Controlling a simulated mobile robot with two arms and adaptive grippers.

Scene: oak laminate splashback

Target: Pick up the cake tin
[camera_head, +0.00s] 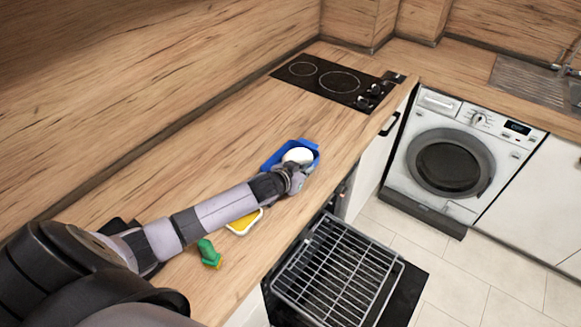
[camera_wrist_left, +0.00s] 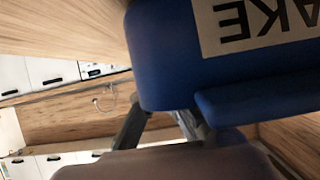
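The blue cake tin (camera_head: 273,160) is on the wooden counter in the head view, with a white rounded thing (camera_head: 298,155) in or on it. In the left wrist view the tin (camera_wrist_left: 165,60) fills the upper right at close range, and its pale label with the letters "AKE" shows upside down. My left gripper (camera_head: 294,180) is at the tin's near right side and hides part of it. Grey finger parts show below the tin in the wrist view. Whether the fingers are closed on the tin cannot be made out. My right gripper is not in view.
A yellow and white thing (camera_head: 245,222) and a green thing with a yellow base (camera_head: 208,253) lie near my left arm. A black hob (camera_head: 335,80) is farther along the counter. An open appliance with a wire rack (camera_head: 338,270) stands below the front edge.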

